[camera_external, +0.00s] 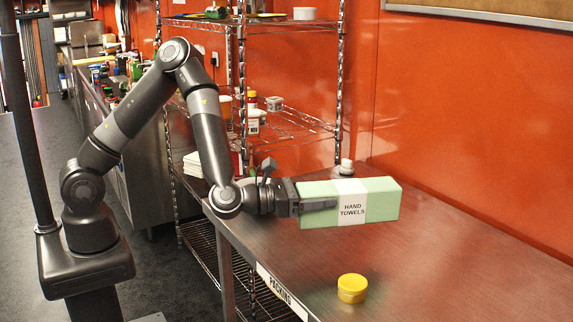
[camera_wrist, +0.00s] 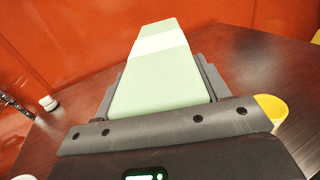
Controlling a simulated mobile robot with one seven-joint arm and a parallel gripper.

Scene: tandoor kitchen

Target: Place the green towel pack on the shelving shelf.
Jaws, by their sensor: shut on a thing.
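The green towel pack (camera_external: 381,199) is a long pale green box with a white band reading "HAND TOWELS". My gripper (camera_external: 318,204) is shut on its left end and holds it roughly level above the metal table. In the wrist view the pack (camera_wrist: 158,80) stretches away between the two fingers of my gripper (camera_wrist: 160,92). The wire shelving (camera_external: 290,125) stands behind my arm, left of the pack, with several levels. Its middle shelf carries a few small containers, and part of it is hidden by my arm.
The metal table (camera_external: 480,260) is mostly clear. A yellow-lidded jar (camera_external: 352,289) stands near its front edge and a small white-topped container (camera_external: 345,167) at the back. White bowls (camera_external: 304,13) and other items sit on the top shelf. A cluttered counter (camera_external: 95,75) runs behind my arm.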

